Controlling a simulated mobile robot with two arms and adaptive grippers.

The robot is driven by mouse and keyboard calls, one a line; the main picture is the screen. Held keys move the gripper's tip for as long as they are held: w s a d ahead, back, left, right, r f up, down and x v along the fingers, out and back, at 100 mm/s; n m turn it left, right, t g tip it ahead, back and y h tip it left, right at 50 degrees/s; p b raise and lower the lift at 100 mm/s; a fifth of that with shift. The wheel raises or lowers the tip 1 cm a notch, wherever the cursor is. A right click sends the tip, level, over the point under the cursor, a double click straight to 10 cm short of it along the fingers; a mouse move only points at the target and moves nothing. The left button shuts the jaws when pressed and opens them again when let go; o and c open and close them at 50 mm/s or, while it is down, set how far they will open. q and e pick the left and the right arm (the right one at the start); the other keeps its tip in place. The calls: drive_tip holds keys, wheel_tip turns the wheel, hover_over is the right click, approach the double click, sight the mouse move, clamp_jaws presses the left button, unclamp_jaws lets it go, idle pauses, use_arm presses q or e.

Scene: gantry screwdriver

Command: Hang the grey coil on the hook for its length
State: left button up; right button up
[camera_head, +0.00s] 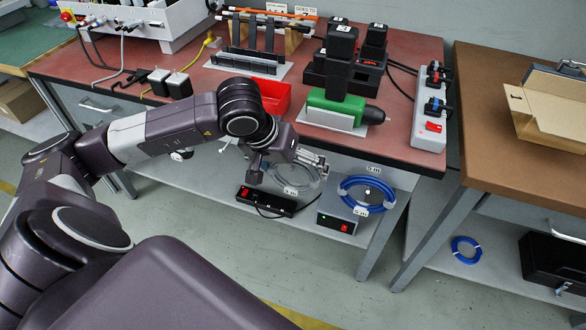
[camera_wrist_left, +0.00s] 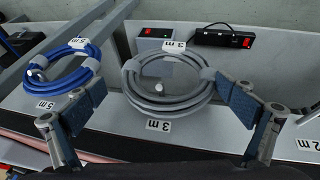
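The grey coil (camera_head: 293,188) shows below the front edge of the red-topped bench in the head view, partly behind my left gripper (camera_head: 312,162). In the left wrist view the grey coil (camera_wrist_left: 143,100) is a round bundle with light straps. A pale round hook end (camera_wrist_left: 166,66) shows inside its ring, with "3 m" labels (camera_wrist_left: 158,125) nearby. The coil appears to be around that hook. My left gripper (camera_wrist_left: 160,95) is open, its fingers spread to either side of the coil. The right finger overlaps the coil's edge; contact is unclear. My right gripper is not in view.
A blue coil (camera_head: 367,193) with "5 m" labels is beside the grey one. A black power strip (camera_head: 266,201) and a grey box (camera_head: 340,215) with a red switch are below. Another blue coil (camera_head: 467,250) lies lower right. A green drill (camera_head: 335,106) stands on the bench.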

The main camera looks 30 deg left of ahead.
use_arm(q)
drive_tip(key=v, duration=1.2)
drive_tip(key=shift+s, duration=0.1)
